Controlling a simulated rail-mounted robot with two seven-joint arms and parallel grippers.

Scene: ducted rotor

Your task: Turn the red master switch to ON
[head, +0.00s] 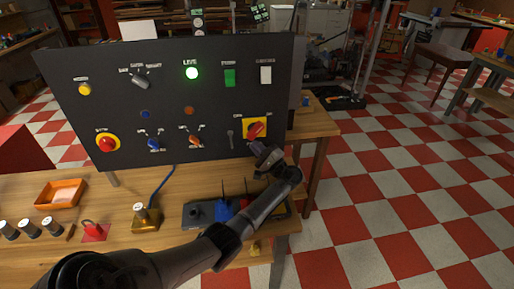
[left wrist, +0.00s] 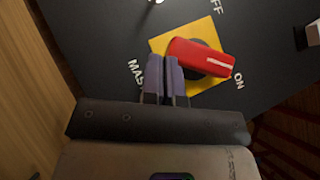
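The red master switch (head: 255,128) sits on a yellow square plate at the lower right of the black panel (head: 210,110). In the left wrist view its red handle (left wrist: 200,57) lies roughly crosswise, the white-marked end to the right, nearer the ON label (left wrist: 239,81) than the OFF label (left wrist: 215,6). My left gripper (head: 260,150) is just below the switch. In the left wrist view its fingers (left wrist: 166,74) are together, with nothing seen between them, at the handle's unmarked end. I cannot tell whether they touch it. My right gripper is not in view.
On the wooden bench stand an orange tray (head: 61,194), a red padlock (head: 92,230) and a dark tray (head: 200,213). Checkered floor is open at right.

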